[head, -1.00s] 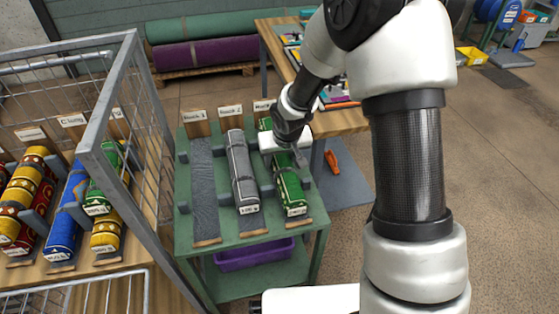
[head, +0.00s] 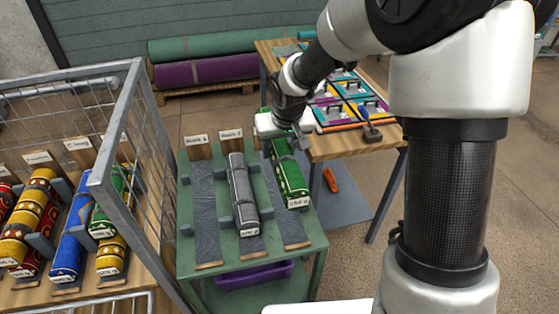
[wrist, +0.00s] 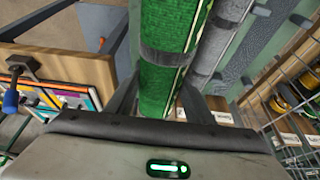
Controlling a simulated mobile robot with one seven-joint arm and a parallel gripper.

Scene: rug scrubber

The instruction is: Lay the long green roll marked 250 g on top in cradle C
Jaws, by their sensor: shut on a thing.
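The long green roll (head: 292,182) with a dark strap and pale end label hangs just above the right-hand slot of the green bench. The label is too small to read surely. My gripper (head: 300,140) is shut on this roll near its far part. The wrist view shows the green roll (wrist: 165,80) between the two fingers (wrist: 158,98). Cradle C, by its sign (head: 78,143), is on the wooden rack at left and holds a blue roll (head: 72,235). Nothing lies on top of that blue roll.
A grey roll (head: 243,190) lies in the bench's middle slot. A wire-mesh frame with a metal post (head: 130,190) stands between bench and rack. Another green roll (head: 105,215) lies on a yellow one right of C. Yellow and red rolls (head: 30,225) are stacked left of it.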

